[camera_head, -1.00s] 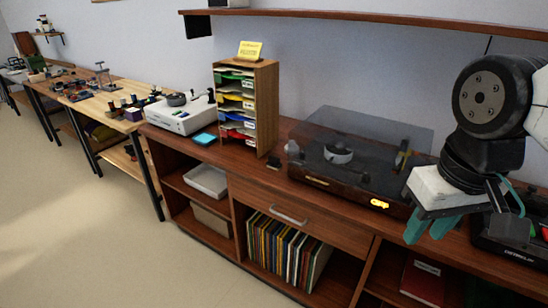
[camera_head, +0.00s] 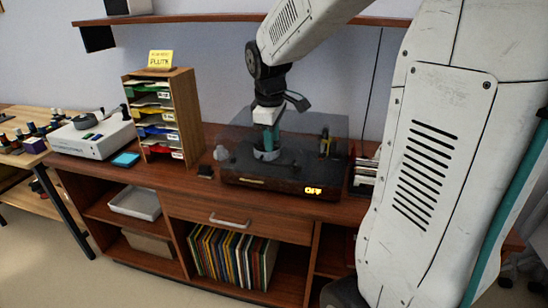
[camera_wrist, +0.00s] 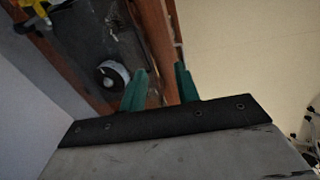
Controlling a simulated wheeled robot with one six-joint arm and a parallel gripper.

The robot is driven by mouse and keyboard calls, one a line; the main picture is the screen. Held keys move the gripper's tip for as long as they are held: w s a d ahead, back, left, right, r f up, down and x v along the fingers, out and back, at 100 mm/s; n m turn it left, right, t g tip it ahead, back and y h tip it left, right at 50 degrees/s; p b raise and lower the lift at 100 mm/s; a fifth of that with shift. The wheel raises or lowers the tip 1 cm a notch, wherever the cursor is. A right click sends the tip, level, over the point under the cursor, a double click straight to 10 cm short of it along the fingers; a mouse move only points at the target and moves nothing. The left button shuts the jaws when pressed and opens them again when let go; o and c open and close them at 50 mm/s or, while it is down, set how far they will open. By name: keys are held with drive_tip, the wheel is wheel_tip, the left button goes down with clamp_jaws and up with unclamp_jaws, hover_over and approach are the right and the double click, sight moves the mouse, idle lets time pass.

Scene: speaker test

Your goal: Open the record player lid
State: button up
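The record player (camera_head: 290,185) is a dark wooden box on the brown cabinet, with a glowing yellow "OFF" on its front. Its smoky see-through lid (camera_head: 234,137) looks down over the deck. A pale strip (camera_head: 252,181) shows at the front edge. My gripper (camera_head: 267,145) points down in front of or over the lid; contact cannot be told. In the wrist view its two teal fingers (camera_wrist: 162,92) are apart, with nothing seen between them. The player's deck (camera_wrist: 85,40) shows to the left of the fingers, with a round white-rimmed part.
A wooden paper sorter (camera_head: 185,110) and a white device (camera_head: 95,135) stand to the left. A wall shelf (camera_head: 210,19) runs above. Cases (camera_head: 364,172) stand close to the player's right. The cabinet top (camera_head: 215,150) has a small dark object left of the player.

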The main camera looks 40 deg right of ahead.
sight(275, 164)
drive_tip(key=shift+n, duration=0.5)
drive_tip(key=w+d+f, duration=0.1)
drive_tip(key=f, duration=0.2)
drive_tip(key=w+d+f, duration=0.1)
drive_tip(key=f, duration=0.2)
drive_tip(key=w+d+f, duration=0.1)
drive_tip(key=f, duration=0.2)
drive_tip(key=shift+w+d+f, duration=0.2)
drive_tip(key=shift+d, duration=0.15)
clamp_jaws()
